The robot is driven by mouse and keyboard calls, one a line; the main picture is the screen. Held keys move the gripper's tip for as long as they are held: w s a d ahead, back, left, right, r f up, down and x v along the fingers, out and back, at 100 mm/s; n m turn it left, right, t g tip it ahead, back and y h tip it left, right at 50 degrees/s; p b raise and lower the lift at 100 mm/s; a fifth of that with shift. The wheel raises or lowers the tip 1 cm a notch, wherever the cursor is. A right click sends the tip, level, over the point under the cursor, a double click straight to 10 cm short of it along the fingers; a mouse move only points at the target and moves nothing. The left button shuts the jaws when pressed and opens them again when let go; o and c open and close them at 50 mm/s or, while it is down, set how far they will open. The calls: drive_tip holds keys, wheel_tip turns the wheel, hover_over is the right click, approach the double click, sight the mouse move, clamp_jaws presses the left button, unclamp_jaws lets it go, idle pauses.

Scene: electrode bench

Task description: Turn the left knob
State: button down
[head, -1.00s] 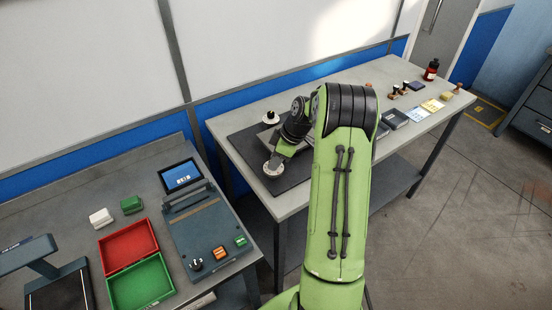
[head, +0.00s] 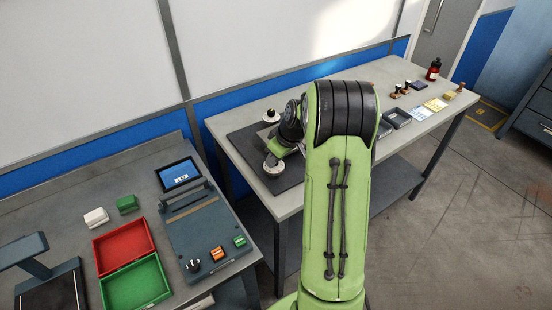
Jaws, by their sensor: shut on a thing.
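Two round white discs sit on the dark mat (head: 240,145) on the far bench. The back one (head: 271,117) has a dark knob on top and stands clear of my arm. My gripper (head: 273,157) is at this front disc, seen small and partly covered by my wrist. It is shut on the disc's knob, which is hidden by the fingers. I cannot tell how far the knob is turned.
On the near-left bench are a console with a black knob (head: 193,265), an orange switch (head: 217,254) and a green switch (head: 239,241), a red tray (head: 102,256) and a green tray (head: 112,303). Dark trays (head: 397,118) and a red bottle (head: 433,69) stand right of my arm.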

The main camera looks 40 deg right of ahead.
idle(0.5)
drive_tip(key=c, duration=0.8)
unclamp_jaws()
drive_tip(key=shift+c, duration=0.2)
drive_tip(key=p+v, duration=0.3)
drive_tip(key=v, duration=1.2)
drive_tip(key=shift+s+r, duration=0.25)
drive_tip(key=shift+r, duration=0.1)
drive_tip(key=shift+a, duration=0.1)
